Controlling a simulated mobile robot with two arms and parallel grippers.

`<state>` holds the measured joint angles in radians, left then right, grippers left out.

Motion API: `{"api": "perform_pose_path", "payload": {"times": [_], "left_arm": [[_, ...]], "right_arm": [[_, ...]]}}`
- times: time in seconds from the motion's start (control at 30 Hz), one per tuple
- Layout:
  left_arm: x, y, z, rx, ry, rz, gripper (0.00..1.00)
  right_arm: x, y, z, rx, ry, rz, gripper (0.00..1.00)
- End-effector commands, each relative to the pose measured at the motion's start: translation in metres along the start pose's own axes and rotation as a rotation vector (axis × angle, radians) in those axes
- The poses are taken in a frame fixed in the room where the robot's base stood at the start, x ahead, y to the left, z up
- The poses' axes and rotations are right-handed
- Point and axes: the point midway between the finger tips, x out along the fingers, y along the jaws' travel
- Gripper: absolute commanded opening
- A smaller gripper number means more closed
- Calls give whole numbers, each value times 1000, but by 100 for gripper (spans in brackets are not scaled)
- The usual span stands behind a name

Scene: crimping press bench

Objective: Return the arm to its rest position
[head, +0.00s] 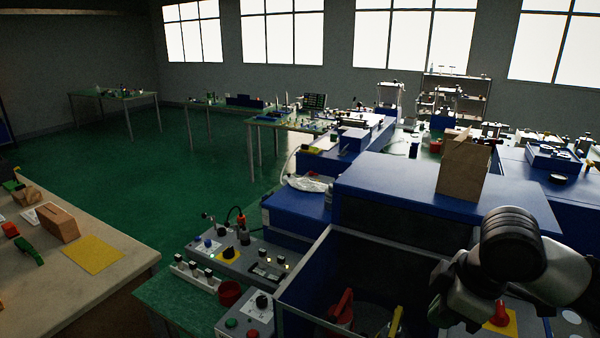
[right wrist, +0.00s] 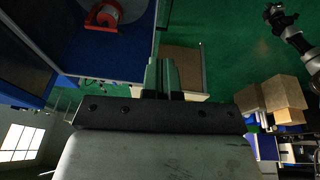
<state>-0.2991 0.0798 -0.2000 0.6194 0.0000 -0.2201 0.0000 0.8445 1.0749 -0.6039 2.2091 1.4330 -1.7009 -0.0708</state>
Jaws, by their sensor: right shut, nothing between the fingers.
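My right arm comes in from the right in the head view, bent over the front right of the press bench. Its gripper (head: 442,303) hangs near the right side of the open blue bin and is dim there. In the right wrist view the two fingers of this gripper (right wrist: 163,76) are together, with nothing between them. My left arm is out of the head view. A dark arm end (right wrist: 281,18), which looks like my left gripper, shows small at the upper right of the right wrist view; its fingers are too small to read.
A blue-framed open bin (head: 300,262) with red and yellow-handled things stands by the right gripper. A cardboard box (head: 463,168) stands on the blue machine top (head: 400,190) behind. A control panel (head: 237,252) lies left. Green floor (head: 180,185) is open between the benches.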

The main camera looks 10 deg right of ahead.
Motion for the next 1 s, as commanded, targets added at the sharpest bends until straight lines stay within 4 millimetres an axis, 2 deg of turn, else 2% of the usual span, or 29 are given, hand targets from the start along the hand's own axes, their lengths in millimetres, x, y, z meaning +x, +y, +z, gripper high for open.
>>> {"api": "perform_pose_path", "payload": {"times": [0.2, 0.27, 0.37, 0.5, 0.7, 1.0], "left_arm": [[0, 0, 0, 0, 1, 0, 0], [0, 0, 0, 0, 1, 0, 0], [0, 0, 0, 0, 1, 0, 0], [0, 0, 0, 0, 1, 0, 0], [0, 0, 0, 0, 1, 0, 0], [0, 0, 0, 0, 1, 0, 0]], "right_arm": [[79, -39, -16, 11, 76, -9, 0], [99, -52, -17, 39, 105, -5, 0], [128, -75, -16, 112, 151, 5, 0], [160, -104, -3, 266, 184, 32, 0], [187, -136, 33, 499, 153, 95, 0], [200, -171, 91, 738, 30, 186, 0]]}}
